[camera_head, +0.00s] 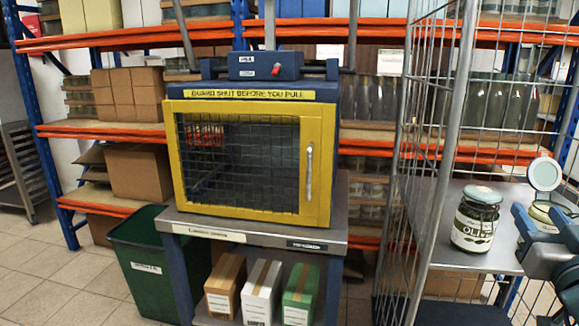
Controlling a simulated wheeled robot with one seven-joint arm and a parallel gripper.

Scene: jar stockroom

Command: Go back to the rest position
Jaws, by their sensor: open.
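My gripper (543,238) is at the right edge, with blue-grey fingers apart and part of the hand cut off by the frame.
A wire cage trolley (437,150) surrounds the jar's shelf. A yellow-framed guard cabinet (320,150), shut, stands on a steel bench (265,232) with boxes below. A green bin (150,255) stands left. Orange racks (100,130) line the back. Floor at front left is clear.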

